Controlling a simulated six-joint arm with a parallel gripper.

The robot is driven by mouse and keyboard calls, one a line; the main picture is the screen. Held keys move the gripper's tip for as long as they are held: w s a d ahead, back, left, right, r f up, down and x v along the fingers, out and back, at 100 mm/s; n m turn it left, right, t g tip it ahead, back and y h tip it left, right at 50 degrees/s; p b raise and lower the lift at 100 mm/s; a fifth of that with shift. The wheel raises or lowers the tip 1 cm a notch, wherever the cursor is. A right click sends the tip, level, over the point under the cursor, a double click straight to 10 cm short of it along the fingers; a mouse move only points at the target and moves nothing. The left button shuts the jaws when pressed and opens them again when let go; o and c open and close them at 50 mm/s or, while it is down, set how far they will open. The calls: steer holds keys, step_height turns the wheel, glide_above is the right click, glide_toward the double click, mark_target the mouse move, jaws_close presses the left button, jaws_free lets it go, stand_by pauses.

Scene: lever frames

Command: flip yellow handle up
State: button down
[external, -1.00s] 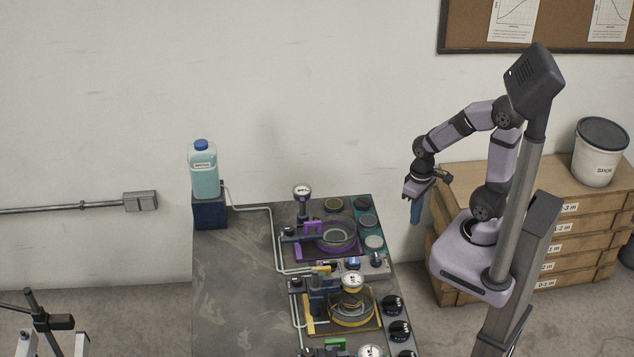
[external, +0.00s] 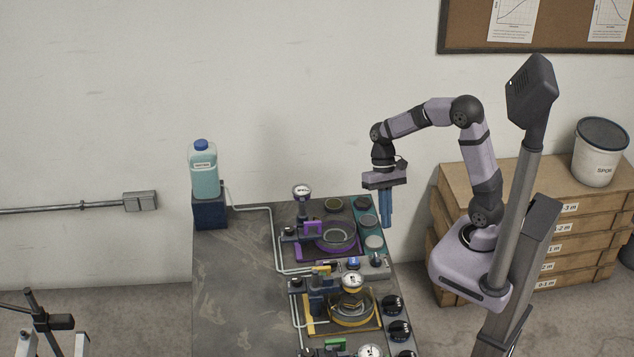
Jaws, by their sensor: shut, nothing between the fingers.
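The yellow handle (external: 322,268) is a small bar on top of a dark valve block (external: 318,288), beside the yellow-rimmed round unit (external: 350,308) on the bench. It looks roughly level, but it is too small to tell its exact tilt. My gripper (external: 386,224) is shut and empty, with its blue fingers pointing down. In the picture it is above and to the right of the yellow handle, near the right edge of the bench and apart from the handle.
A similar unit with a purple handle (external: 313,227) stands behind, and a green handle (external: 335,343) shows at the front. Black knobs (external: 399,330) line the bench's right side. A gauge (external: 351,281) stands close to the yellow handle.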

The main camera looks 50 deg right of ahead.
steer(key=w+a+r+m+g+y+b, duration=0.1)
steer(key=w+a, duration=0.1)
steer(key=a, duration=0.1)
steer(key=w+a+r+m+g+y+b, duration=0.1)
steer(key=w+a+g+y, duration=0.1)
steer(key=w+a, duration=0.1)
steer(key=w+a+r+m+g+y+b, duration=0.1)
steer(key=w+a+y, duration=0.1)
steer(key=a, duration=0.1)
steer(key=shift+w+a+r+m+g, duration=0.15)
steer(key=shift+w+m+g, duration=0.15)
steer(key=shift+w+a+r+g+y, duration=0.4)
steer(key=shift+w+r+g+y, duration=0.15)
steer(key=shift+r+g+y, duration=0.2)
steer(key=p+x, duration=0.4)
steer(key=x, duration=1.4)
steer(key=shift+s+p, duration=0.2)
steer(key=shift+p, duration=0.2)
steer(key=shift+x, duration=0.9)
steer(key=shift+f, duration=0.1)
steer(key=shift+w, duration=0.1)
